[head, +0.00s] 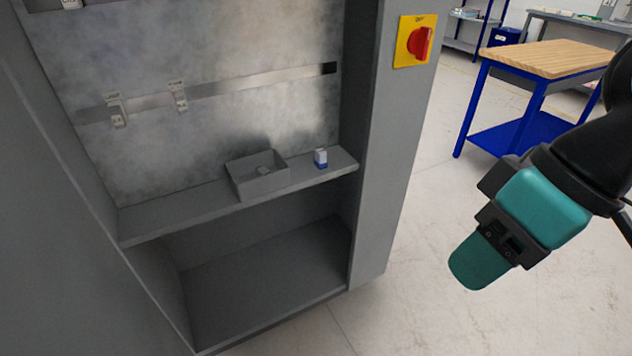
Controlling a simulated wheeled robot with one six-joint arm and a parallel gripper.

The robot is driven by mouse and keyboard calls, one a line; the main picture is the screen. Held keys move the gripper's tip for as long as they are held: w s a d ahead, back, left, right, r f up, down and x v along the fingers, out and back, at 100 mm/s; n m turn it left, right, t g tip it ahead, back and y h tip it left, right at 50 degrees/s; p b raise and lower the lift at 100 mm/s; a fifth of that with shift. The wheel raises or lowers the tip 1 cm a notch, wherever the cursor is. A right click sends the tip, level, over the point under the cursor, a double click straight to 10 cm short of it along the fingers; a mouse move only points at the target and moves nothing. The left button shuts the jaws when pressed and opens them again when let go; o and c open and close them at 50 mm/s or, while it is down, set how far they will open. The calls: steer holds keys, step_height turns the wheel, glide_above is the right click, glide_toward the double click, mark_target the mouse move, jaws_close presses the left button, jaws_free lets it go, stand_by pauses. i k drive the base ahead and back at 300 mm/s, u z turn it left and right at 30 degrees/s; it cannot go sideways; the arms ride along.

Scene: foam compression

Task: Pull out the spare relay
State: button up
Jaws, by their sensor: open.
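A small blue-and-white block (320,162), which looks like a relay, stands upright on the shelf (180,222) inside the grey cabinet. It is just right of an open grey box (262,189). A small pale item (264,170) lies in that box, too small to identify. Two light modules (117,112) and (178,96) sit on the metal rail (255,84) on the back panel. My gripper (478,266) is outside the cabinet, to the right and well apart from the shelf. It is open, with nothing seen in it; its fingers overlap in this view.
The cabinet's right side wall (385,150) stands between my gripper and the shelf, with a red switch on a yellow plate (414,42) on it. A blue workbench with a wooden top (560,58) is behind at right. The floor (400,310) near the gripper is clear.

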mark_target(321, 155)
steer(key=k, duration=0.75)
steer(key=z, duration=0.6)
steer(key=i, duration=1.35)
steer(key=u, duration=0.7)
steer(key=i, duration=0.75)
steer(key=u, duration=0.9)
